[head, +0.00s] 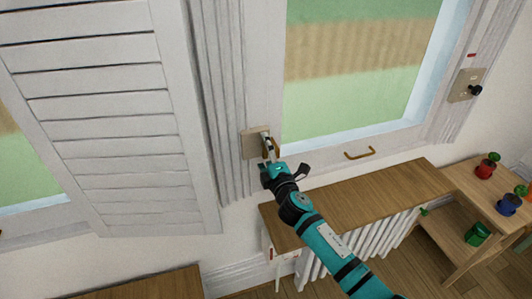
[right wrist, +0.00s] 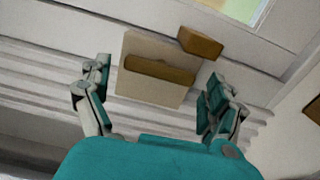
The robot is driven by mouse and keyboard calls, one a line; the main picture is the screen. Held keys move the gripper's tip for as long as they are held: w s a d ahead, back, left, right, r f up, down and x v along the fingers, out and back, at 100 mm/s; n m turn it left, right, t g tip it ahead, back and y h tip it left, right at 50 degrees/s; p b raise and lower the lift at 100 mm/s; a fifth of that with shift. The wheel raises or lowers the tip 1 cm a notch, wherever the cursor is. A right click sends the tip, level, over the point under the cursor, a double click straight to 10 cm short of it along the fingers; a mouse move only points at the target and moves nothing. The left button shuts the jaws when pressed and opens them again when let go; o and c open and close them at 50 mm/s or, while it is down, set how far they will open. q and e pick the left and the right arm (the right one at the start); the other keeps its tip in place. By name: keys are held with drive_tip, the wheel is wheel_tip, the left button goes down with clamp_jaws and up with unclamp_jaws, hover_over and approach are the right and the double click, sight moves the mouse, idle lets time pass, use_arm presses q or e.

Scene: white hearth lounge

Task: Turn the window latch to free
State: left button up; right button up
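The window latch is a beige plate (head: 251,144) on the white window frame, with a small brown lever (head: 275,148) at its right side. In the right wrist view the plate (right wrist: 145,91) faces me and the brown lever (right wrist: 160,68) lies across it. A separate brown block (right wrist: 200,43) sits just above and right of the plate there. My right gripper (head: 284,170) is just below the latch. In the right wrist view my right gripper (right wrist: 158,74) is open, its fingers on either side of the plate, apart from the lever. My left gripper is out of view.
A louvred shutter (head: 110,120) stands left of the latch. A brass pull (head: 360,153) is on the lower window frame. A wooden shelf (head: 350,200) over a white radiator (head: 375,240) lies below. A switch plate (head: 461,88) and a side table with small pots (head: 484,170) are at right.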

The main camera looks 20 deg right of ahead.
drive_tip(key=shift+o, duration=0.2)
drive_tip(key=shift+s, duration=0.1)
drive_tip(key=s, duration=1.2)
drive_tip(key=shift+d, duration=0.25)
drive_tip(key=shift+w, duration=0.1)
